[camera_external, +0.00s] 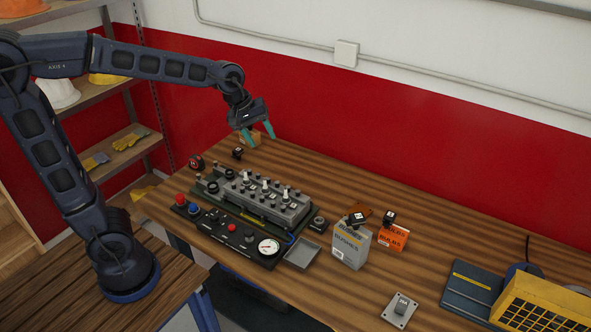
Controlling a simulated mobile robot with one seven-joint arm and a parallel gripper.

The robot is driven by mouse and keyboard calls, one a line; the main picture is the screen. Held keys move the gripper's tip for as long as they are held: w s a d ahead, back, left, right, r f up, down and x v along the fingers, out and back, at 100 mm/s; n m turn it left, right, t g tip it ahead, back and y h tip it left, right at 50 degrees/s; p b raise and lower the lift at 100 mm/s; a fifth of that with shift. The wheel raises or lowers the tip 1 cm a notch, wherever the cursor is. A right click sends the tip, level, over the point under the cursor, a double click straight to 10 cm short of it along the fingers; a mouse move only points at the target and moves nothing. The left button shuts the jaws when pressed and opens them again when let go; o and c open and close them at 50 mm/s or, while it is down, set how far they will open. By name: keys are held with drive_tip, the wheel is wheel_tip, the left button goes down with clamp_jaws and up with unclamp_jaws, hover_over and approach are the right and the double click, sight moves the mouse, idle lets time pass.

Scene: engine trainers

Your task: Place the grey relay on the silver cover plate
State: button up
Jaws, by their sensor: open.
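A small silver plate (390,317) lies flat near the front edge of the bench, right of centre. A small grey block (402,304) with a dark side sits on it; it looks like the grey relay, but a fixed switch cannot be ruled out at this size. My gripper (259,134) is at the back left of the bench, teal fingers spread and pointing down. It is far from the plate and block. A small tan object (255,139) shows behind the fingers; whether they touch it cannot be told.
A dark engine trainer (268,247) with grey block and gauge fills the bench's left. A shallow grey tray (302,254), bushes box (351,247), orange bulbs box (394,238) and several small black parts stand around. A yellow machine (545,306) is at right.

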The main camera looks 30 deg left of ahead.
drive_tip(key=s+a+m+y, duration=0.1)
drive_tip(key=s+a+m, duration=0.2)
drive_tip(key=s+a, duration=0.6)
drive_tip(key=s+a+f+m+t+y, duration=0.1)
drive_tip(key=s+a+m, duration=0.3)
drive_tip(key=s+a, duration=0.6)
drive_tip(key=a+y, duration=0.1)
drive_tip(key=a, duration=0.4)
drive_tip(key=shift+s+f+m+t, duration=0.25)
drive_tip(key=shift+s+m+t, duration=0.05)
